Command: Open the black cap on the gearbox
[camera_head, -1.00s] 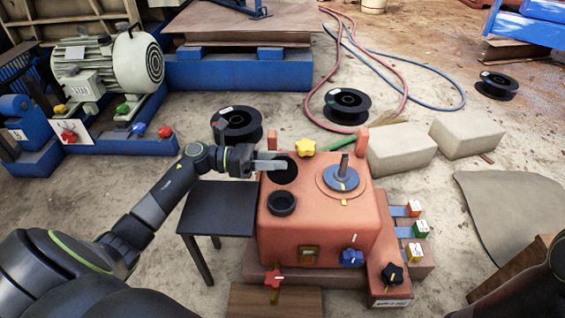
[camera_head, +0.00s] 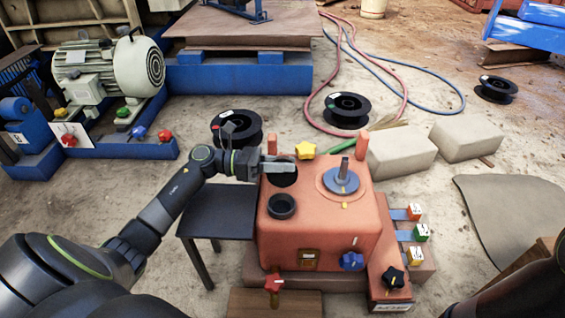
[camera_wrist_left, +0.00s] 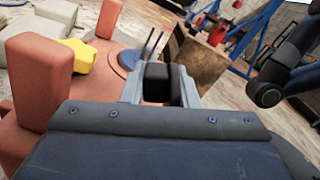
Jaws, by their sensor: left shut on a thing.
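The orange-red gearbox (camera_head: 325,225) stands at the centre of the head view. My left gripper (camera_head: 280,164) reaches over its back left corner from the left. In the left wrist view its fingers (camera_wrist_left: 158,88) are shut on a black block, which I take to be the black cap (camera_wrist_left: 158,76). In the head view a dark round shape (camera_head: 284,178) lies just below the fingers, partly hidden by them; I cannot tell whether it is cap or opening. A black ring-shaped part (camera_head: 282,206) sits in front of it. My right gripper is not in view.
A yellow star knob (camera_head: 305,149) is close to the right of my left fingertips. A blue-grey disc with an upright post (camera_head: 342,180) stands on the gearbox top. A dark side table (camera_head: 216,210) is at the left. Black spools (camera_head: 347,108) and pale blocks (camera_head: 402,150) lie behind.

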